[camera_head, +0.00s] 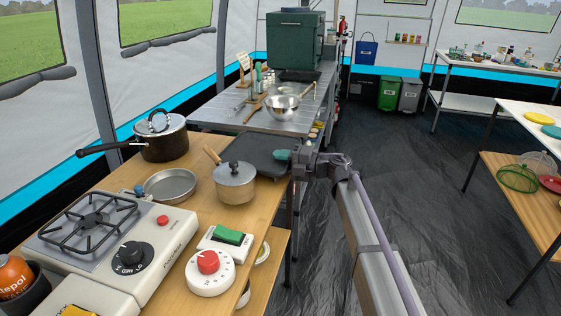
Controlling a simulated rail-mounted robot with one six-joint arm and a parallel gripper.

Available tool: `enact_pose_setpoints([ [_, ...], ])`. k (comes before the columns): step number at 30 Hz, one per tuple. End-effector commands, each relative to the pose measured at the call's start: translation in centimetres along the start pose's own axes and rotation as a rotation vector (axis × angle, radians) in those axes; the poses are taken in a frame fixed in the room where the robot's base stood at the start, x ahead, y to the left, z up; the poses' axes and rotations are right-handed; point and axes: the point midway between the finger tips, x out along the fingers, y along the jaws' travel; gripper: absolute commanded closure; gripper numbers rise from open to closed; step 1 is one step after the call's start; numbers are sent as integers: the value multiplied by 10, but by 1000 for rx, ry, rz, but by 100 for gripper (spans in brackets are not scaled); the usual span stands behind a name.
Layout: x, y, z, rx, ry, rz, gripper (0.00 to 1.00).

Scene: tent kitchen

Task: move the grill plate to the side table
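A dark grey flat plate, seemingly the grill plate (262,142), lies at the far right end of the wooden counter, behind a small lidded pot that hides part of it. My gripper (291,157) is at the plate's right edge. A small teal piece shows at the gripper's tip; I cannot tell whether it is a handle of the plate or part of the gripper. Whether the fingers are open or shut is not clear. A grey slatted metal table (205,116) adjoins the counter at the back; I cannot tell if it is the side table.
The lidded pot (235,184) stands close in front of the plate. A metal bowl (282,108), utensils and a green box oven (296,44) occupy the metal table. A black pan (164,140), shallow dish (170,185) and stove (105,236) fill the counter. White table (512,112) at right.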

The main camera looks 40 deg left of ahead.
Motion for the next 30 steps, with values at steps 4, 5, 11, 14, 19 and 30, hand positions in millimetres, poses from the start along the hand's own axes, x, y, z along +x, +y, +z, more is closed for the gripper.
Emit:
enact_pose_setpoints([
  [4,0,0,0,0,0,0,58],
  [5,0,0,0,0,0,0,58],
  [11,0,3,0,0,0,0,58],
  [14,-10,2,0,0,-2,0,58],
  [19,-52,2,0,0,-4,0,58],
  [30,-120,2,0,0,0,0,58],
])
